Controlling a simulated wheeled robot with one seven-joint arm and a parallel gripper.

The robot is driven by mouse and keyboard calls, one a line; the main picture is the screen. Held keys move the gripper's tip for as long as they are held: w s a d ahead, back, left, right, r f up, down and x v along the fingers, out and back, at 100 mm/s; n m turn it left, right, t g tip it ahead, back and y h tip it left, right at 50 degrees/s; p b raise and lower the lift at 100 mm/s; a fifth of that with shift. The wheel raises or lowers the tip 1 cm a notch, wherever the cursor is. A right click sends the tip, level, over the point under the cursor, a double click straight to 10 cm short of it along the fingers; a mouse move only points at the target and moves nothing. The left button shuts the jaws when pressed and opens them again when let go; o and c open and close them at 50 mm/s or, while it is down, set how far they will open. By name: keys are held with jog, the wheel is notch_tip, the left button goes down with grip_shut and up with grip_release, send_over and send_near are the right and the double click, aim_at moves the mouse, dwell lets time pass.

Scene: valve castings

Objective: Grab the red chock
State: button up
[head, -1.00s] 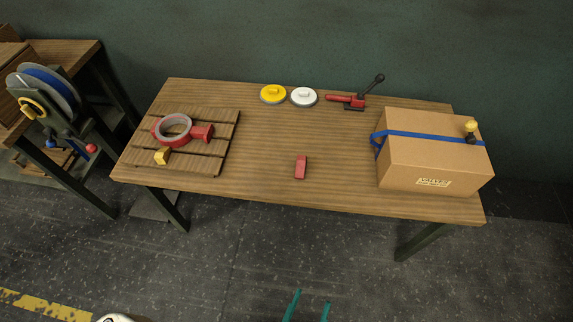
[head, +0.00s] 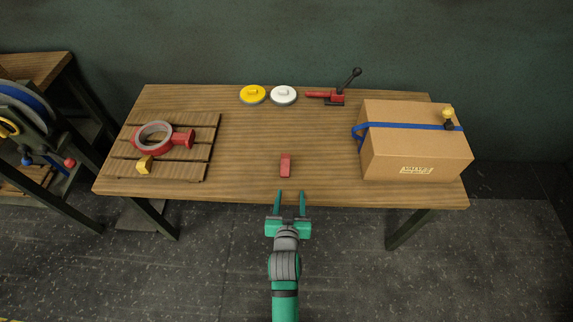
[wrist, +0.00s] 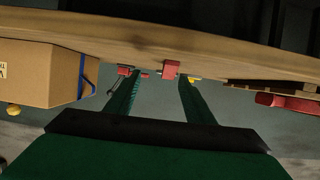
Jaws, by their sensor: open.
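The red chock (head: 286,165) is a small red block lying on the wooden table near the middle of its front edge. It also shows in the wrist view (wrist: 171,69), beyond and between my fingers. My gripper (head: 289,194) is open and empty, its two green fingers pointing at the table. In the head view the fingertips appear just short of the chock, around the table's front edge, not touching the chock. The wrist view (wrist: 155,85) shows the same two fingers spread apart.
A cardboard box (head: 414,150) with a blue strap stands at the right. A slatted pallet (head: 190,170) holds a red ring casting (head: 155,138) and a yellow block (head: 144,165). Yellow (head: 252,93) and white (head: 284,94) discs and a red toggle clamp (head: 335,98) lie at the back.

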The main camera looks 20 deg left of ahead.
aim_at(286, 164)
jog(key=w+a, duration=0.1)
jog(key=w+a+r, duration=0.1)
jog(key=w+a, duration=0.1)
jog(key=shift+w+a+r, duration=0.1)
jog(key=shift+w+a, duration=0.15)
jog(key=shift+a, duration=0.05)
jog(key=shift+w+a, duration=0.15)
jog(key=shift+w, duration=0.2)
jog(key=shift+g, duration=0.3)
jog(key=x, duration=0.5)
jog(key=shift+w, duration=0.7)
jog(key=x, duration=0.4)
jog(key=shift+a, duration=0.4)
jog(key=shift+d, duration=0.1)
jog(key=shift+w+d, duration=0.15)
jog(key=c, duration=1.1)
